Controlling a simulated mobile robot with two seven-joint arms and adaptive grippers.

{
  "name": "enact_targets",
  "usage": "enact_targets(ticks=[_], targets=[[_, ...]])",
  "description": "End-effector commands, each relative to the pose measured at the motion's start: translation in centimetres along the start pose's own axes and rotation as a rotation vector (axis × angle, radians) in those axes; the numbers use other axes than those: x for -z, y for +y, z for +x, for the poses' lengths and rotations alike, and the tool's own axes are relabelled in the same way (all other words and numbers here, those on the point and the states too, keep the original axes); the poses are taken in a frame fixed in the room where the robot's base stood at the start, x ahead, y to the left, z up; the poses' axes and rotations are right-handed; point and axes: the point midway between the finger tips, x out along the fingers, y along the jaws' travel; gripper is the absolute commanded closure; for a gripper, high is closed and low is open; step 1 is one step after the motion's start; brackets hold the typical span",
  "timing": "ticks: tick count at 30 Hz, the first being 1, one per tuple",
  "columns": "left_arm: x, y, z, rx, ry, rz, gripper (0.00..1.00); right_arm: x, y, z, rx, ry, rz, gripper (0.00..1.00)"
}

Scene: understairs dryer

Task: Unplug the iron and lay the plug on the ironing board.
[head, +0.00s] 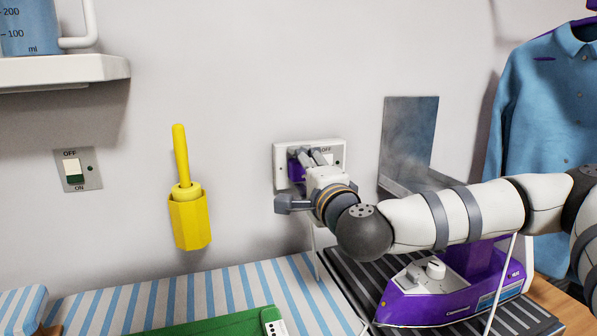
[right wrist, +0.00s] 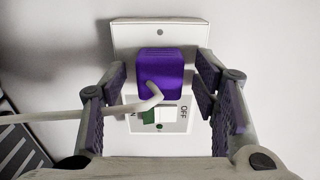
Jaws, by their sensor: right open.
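The iron's purple plug (right wrist: 160,70) sits at the white wall socket (right wrist: 182,32), with its pale cord (right wrist: 75,115) running off to the left in the right wrist view. My right gripper (head: 309,158) is open, with one finger on each side of the plug and visible gaps between. In the head view the gripper hides most of the plug and part of the socket plate (head: 338,149). The purple and white iron (head: 440,300) rests on a dark ribbed pad at the lower right. The blue-striped ironing board (head: 210,292) lies along the bottom. My left gripper is out of view.
A yellow holder (head: 190,222) with a yellow handle hangs on the wall left of the socket. A grey metal plate (head: 408,135) and a blue shirt (head: 555,100) are to the right. A green item (head: 225,322) lies on the board, leaving striped cover bare around it.

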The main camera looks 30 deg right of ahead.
Motion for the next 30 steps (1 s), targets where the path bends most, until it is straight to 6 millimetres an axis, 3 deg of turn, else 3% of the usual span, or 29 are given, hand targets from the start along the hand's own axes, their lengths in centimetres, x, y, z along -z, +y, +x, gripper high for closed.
enact_targets(ticks=[30], targets=[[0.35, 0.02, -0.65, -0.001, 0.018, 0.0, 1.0, 0.0, -0.04, -0.03, 0.001, 0.0, 0.0, 0.45]])
